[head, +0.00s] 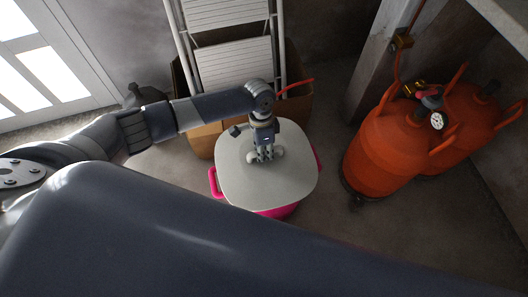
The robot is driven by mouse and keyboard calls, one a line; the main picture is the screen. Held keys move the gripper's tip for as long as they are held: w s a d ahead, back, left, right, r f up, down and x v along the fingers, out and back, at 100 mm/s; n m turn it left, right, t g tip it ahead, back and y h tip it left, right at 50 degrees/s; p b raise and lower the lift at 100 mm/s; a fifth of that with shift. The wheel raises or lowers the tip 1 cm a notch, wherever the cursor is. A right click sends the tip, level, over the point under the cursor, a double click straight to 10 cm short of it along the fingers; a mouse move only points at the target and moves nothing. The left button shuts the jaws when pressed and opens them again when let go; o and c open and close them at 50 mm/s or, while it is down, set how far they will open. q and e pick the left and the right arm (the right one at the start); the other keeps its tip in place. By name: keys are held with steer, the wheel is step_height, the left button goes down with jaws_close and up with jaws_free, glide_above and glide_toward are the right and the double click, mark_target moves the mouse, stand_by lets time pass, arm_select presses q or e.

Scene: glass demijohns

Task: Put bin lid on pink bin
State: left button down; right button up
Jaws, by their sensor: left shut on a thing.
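The bin lid (235,186) is a pale grey, rounded-square panel in the middle of the head view. The pink bin (280,211) is beneath it, with its pink handles showing at the left and right and a strip of its wall at the front. My left gripper (266,156) is above the lid's middle, shut on the lid, probably at a handle that the fingers hide. The lid covers the bin's opening from this view. I cannot tell whether it rests on the rim or hovers just above it. My right gripper is not in view.
A cardboard box (204,142) and a white stepladder (235,62) stand just behind the bin. Orange gas cylinders (385,150) with a gauge stand at the right. A white-framed glazed door (50,70) is at the back left. Floor is free between bin and cylinders.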

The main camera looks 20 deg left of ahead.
arm_select(q)
steer(key=c, duration=1.4)
jaws_free()
steer(key=shift+c, duration=0.2)
steer(key=o, duration=0.4)
steer(key=shift+c, duration=0.2)
